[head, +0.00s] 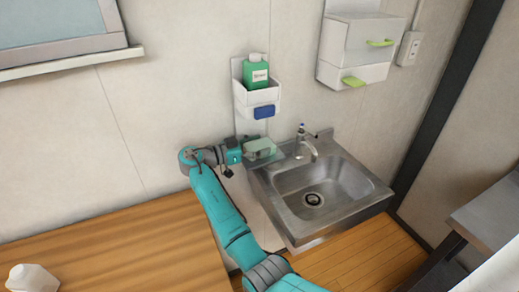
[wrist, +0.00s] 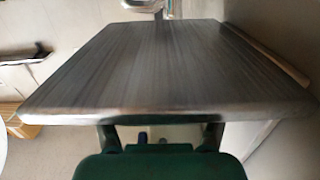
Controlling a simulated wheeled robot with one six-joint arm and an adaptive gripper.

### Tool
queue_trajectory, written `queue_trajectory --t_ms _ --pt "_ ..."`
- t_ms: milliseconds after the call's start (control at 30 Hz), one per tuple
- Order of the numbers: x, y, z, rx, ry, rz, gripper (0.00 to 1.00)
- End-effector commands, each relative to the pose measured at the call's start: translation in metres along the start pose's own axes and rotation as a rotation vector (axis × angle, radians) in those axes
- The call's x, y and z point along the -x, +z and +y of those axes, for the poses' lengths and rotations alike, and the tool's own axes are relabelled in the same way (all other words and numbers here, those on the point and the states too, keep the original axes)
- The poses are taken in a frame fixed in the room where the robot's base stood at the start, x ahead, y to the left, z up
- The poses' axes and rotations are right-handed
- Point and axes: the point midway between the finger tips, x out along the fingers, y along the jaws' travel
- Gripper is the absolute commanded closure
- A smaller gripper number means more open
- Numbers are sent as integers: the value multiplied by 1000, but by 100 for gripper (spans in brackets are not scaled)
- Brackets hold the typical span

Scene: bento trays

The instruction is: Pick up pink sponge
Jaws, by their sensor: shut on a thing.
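My gripper (head: 246,150) is at the wall, left of the sink and below the white wall holder. It is shut on a pale green block (head: 262,147), which sits at its tip near the sink's back left corner. No pink sponge shows in either view; whether the held block has a pink side cannot be told. In the wrist view, two dark fingers (wrist: 161,136) show at the bottom, with a dark green shape (wrist: 160,165) across the lower edge. What that shape is cannot be told for sure.
A steel sink (head: 330,188) with a tap (head: 303,145) is right of my gripper. A white holder (head: 241,98) with a green bottle (head: 256,73) and a blue block (head: 264,112) hangs above. A white dispenser (head: 352,45) is upper right. A wooden table (head: 120,250) lies lower left.

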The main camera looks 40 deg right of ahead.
Motion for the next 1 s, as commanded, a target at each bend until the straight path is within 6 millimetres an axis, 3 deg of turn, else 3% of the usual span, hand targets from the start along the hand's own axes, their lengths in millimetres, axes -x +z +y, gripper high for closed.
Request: queue_trajectory --t_ms 467,900,1000 --pt "0 -7 3 -2 0 0 39" --pt "4 -70 4 -4 0 0 39" --pt "4 -69 18 -1 -1 0 39"
